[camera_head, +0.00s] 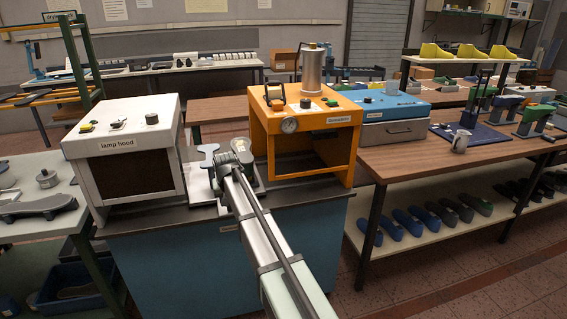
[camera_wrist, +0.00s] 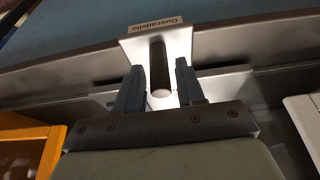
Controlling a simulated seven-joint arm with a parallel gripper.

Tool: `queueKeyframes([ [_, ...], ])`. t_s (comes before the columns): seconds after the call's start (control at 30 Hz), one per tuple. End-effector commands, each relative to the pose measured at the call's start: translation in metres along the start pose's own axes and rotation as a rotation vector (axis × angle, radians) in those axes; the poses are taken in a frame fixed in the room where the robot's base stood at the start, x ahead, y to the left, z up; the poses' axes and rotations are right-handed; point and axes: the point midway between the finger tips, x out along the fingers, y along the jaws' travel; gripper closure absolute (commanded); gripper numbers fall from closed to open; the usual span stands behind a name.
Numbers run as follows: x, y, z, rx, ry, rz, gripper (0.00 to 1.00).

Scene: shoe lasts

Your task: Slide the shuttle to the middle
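The shuttle shows in the wrist view as a pale metal plate (camera_wrist: 184,50) with a lettered label on its edge. A round dark post with a pale end, its handle (camera_wrist: 159,75), stands out from it. My gripper (camera_wrist: 160,80) has one blue-grey finger on each side of the handle, with a narrow gap showing on both sides. In the head view a pale plate (camera_head: 201,187), seemingly part of the shuttle, lies between the lamp hood and the orange machine. My arm hides much of this spot, and the fingertips are hard to make out there.
The white lamp hood (camera_head: 129,150) stands left and the orange machine (camera_head: 308,130) right, both with open fronts, on a blue cabinet (camera_head: 205,260). In the wrist view, a metal rail (camera_wrist: 255,80) runs across behind the fingers. A blue box (camera_head: 385,112) stands farther right.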

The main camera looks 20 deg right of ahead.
Motion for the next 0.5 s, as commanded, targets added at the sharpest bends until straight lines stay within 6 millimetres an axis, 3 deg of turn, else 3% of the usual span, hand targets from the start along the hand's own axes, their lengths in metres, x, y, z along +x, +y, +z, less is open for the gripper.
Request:
queueKeyframes([
  [0.5, -0.046, 0.0, 0.0, 0.0, 0.002, 0.0, 0.62],
])
